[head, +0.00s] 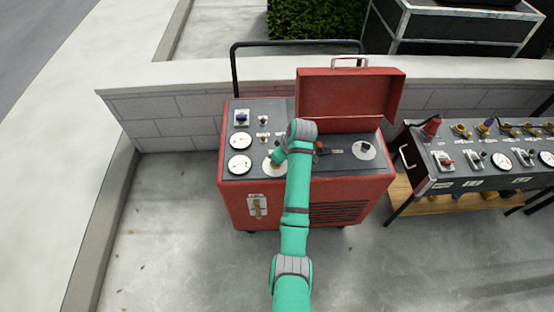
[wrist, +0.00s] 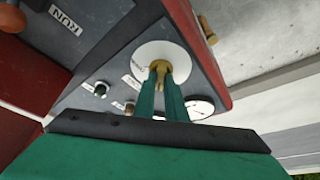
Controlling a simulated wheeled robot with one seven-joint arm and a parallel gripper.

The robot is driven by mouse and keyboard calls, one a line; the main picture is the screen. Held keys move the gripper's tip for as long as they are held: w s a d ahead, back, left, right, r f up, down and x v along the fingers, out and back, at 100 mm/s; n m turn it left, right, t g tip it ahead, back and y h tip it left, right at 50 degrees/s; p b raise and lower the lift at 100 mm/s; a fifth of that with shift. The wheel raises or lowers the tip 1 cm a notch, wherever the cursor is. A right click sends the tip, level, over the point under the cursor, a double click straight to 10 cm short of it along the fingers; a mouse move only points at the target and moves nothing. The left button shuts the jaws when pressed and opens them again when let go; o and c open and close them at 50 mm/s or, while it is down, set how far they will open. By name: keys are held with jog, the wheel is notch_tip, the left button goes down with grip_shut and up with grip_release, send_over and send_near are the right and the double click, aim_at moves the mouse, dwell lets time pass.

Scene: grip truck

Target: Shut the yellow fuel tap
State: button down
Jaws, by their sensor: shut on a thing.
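The yellow tap (wrist: 161,67) stands on a round white plate (wrist: 176,52) on the grey top panel of the red machine. In the wrist view my gripper (wrist: 163,78) is shut on it, with a green finger on each side of the yellow part. In the head view my gripper (head: 277,159) is over the same white plate (head: 268,171), and my arm hides most of the tap. Which way the tap is turned I cannot tell. The red machine (head: 240,190) has its lid (head: 345,95) raised.
Round dials (head: 240,165) and small switches (head: 263,119) sit left of my gripper. A yellowish lever (head: 257,206) is on the machine's front. A second panel bench (head: 480,150) stands further right. The floor in front is clear.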

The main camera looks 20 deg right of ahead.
dwell(0.4)
jog(key=c, duration=1.8)
grip_release()
jog(key=shift+d, duration=0.1)
jog(key=shift+w, duration=0.1)
jog(key=v, duration=1)
jog(key=shift+r, duration=0.35)
